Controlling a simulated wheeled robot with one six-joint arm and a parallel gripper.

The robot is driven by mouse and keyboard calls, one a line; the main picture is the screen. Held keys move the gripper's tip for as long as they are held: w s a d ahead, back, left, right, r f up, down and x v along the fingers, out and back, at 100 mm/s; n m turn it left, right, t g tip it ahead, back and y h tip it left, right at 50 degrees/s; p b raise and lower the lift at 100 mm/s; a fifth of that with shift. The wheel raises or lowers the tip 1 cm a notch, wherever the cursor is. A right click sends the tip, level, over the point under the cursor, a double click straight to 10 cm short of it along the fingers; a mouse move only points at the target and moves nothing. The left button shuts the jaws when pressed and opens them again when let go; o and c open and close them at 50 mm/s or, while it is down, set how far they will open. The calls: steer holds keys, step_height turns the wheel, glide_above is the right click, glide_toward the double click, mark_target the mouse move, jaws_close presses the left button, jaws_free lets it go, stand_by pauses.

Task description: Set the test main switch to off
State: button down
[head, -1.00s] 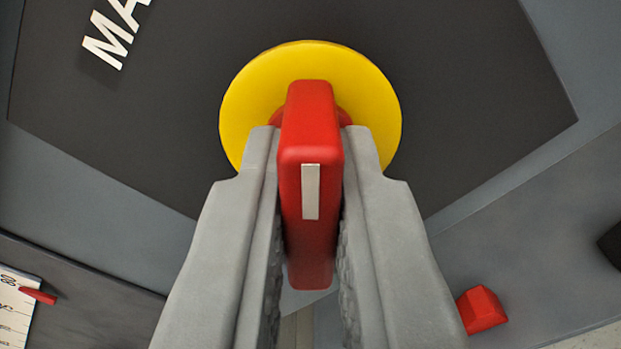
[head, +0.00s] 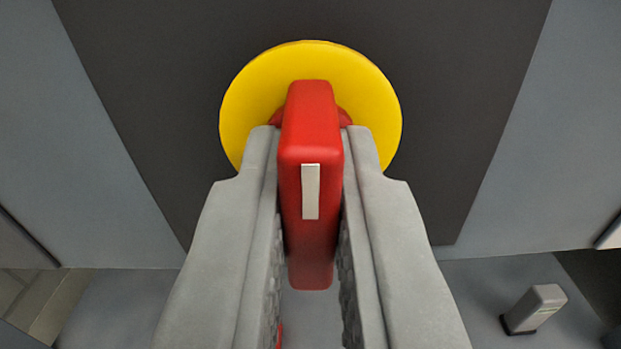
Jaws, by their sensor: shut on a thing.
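The switch's red handle (head: 311,130) stands out from a round yellow disc (head: 245,95) on a dark plate (head: 440,90). A white mark (head: 311,190) runs along the handle and lines up with it. My gripper (head: 310,150) is shut on the red handle, one grey finger on each side. The fingers cover the lower edge of the disc. No lettering shows on the visible part of the plate, so the position that the handle points to cannot be read.
Grey panel surface (head: 110,140) lies around the dark plate. A small grey block with a dark base (head: 537,308) stands at the lower right. A dark opening is at the right edge.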

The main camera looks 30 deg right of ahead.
steer(key=shift+f+n, duration=0.1)
steer(key=shift+n, duration=0.2)
stand_by(0.4)
steer(key=c, duration=1.5)
jaws_free()
steer(key=v, duration=1.7)
steer(key=shift+s+a, duration=0.1)
steer(key=shift+s, duration=0.1)
